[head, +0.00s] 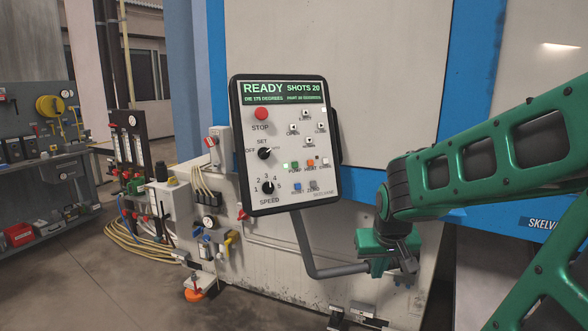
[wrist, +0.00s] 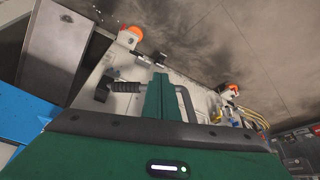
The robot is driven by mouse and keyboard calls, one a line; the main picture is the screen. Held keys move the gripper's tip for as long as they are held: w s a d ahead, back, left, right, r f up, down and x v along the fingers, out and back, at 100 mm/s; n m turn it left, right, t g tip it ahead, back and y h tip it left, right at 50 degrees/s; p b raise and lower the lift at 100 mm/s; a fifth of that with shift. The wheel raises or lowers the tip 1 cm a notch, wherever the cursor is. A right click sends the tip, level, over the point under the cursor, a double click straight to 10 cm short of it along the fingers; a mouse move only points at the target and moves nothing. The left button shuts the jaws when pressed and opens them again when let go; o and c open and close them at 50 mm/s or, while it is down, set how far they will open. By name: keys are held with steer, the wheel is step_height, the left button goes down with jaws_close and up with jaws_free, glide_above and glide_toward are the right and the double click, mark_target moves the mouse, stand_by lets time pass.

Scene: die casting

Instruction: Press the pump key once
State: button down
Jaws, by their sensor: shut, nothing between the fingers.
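The control panel (head: 288,185) is a pale box with a dark rim, and its screen reads READY, SHOTS 20. The pump key (head: 294,165) is a small greenish key above the label PUMP, left of the orange HEAT key (head: 310,163) and the CORE key (head: 325,161). My gripper (head: 376,268) is below and right of the panel, apart from the keys. In the wrist view its green fingers (wrist: 159,82) are together with nothing between them. The panel face and the pump key are not visible in the wrist view.
A red STOP button (head: 261,114), a SET knob (head: 264,154) and a SPEED knob (head: 268,188) share the panel. A bent grey support tube (head: 308,255) runs below the panel near my gripper. Yellow hoses (head: 135,240) lie on the floor at left.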

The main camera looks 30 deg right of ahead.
steer(key=w+d+r+n+t+h, duration=0.1)
steer(key=w+d+r+t+h, duration=0.25)
steer(key=w, duration=0.65)
steer(key=w+d+r+n+t+h, duration=0.2)
steer(key=w+d+r+t, duration=0.25)
steer(key=w, duration=0.45)
steer(key=w+a+r+n+t+y, duration=0.3)
steer(key=w+a+r+n+t, duration=0.5)
steer(key=a+r+t, duration=0.1)
steer(key=shift+w+a+r+t, duration=0.2)
steer(key=shift+w+r+t, duration=0.1)
steer(key=shift+r+t, duration=0.55)
steer(key=shift+y, duration=0.25)
glide_toward(295, 165)
steer(key=shift+w+d+r, duration=0.25)
steer(key=shift+w+r, duration=0.45)
steer(key=shift+r, duration=0.05)
steer(key=shift+w+d+r, duration=0.25)
steer(key=shift+w+r, duration=0.45)
steer(key=shift+r, duration=0.1)
steer(key=shift+w+d+r, duration=0.2)
steer(key=shift+w+r, duration=0.5)
steer(key=shift+r, duration=0.05)
steer(key=shift+w, duration=0.1)
steer(key=shift+w+d, duration=0.1)
steer(key=shift+w, duration=0.1)
